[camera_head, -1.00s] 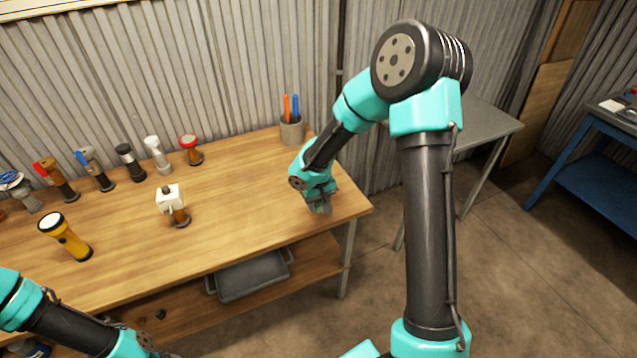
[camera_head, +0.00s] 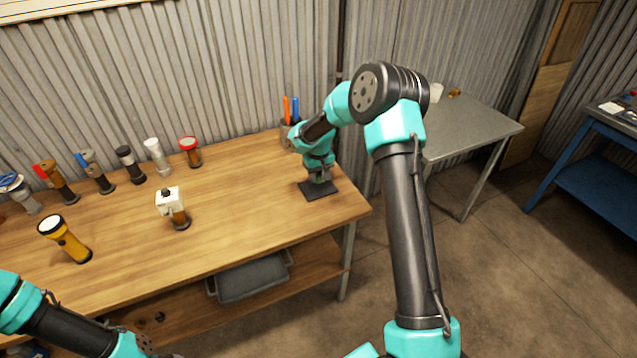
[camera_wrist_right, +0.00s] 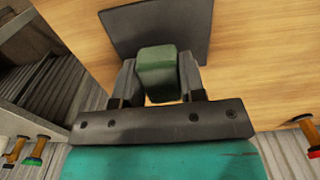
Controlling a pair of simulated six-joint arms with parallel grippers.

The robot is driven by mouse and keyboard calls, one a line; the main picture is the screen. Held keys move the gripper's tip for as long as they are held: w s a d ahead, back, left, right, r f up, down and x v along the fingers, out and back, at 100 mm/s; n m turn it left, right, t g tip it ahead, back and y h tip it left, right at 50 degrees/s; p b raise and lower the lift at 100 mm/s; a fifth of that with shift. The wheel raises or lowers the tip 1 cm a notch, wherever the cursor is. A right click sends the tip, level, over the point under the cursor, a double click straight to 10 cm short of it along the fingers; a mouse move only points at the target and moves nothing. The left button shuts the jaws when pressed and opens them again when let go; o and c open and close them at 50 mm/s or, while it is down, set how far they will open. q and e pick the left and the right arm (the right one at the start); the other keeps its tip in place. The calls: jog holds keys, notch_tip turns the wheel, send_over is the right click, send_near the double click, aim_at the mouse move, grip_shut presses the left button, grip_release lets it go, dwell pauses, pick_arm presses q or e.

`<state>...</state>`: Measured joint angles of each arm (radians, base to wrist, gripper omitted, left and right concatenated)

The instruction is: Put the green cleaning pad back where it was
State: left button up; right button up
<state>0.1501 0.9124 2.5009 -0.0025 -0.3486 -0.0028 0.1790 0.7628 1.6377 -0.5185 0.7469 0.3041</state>
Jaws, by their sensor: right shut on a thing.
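The green cleaning pad (camera_wrist_right: 157,73) is between the two fingers of my right gripper (camera_wrist_right: 160,82) in the right wrist view. The gripper is shut on it. A dark flat mat (camera_wrist_right: 190,22) lies on the table just beyond the pad. In the head view my right gripper (camera_head: 320,180) is low over this dark mat (camera_head: 318,192) near the table's right end. I cannot tell whether the pad touches the mat. My left arm shows at the lower left of the head view, but its gripper tips are not clear.
A cup of pens (camera_head: 289,132) stands behind my right gripper. A grey tray (camera_head: 252,276) is on the lower shelf. The table's middle is clear.

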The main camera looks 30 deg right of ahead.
aim_at(318, 188)
jog(key=shift+f, duration=0.1)
jog(key=shift+f, duration=1.65)
jog(key=shift+f, duration=0.1)
jog(key=o, duration=1)
jog(key=shift+c, duration=0.2)
notch_tip(318, 188, up, 12)
jog(key=shift+r, duration=0.1)
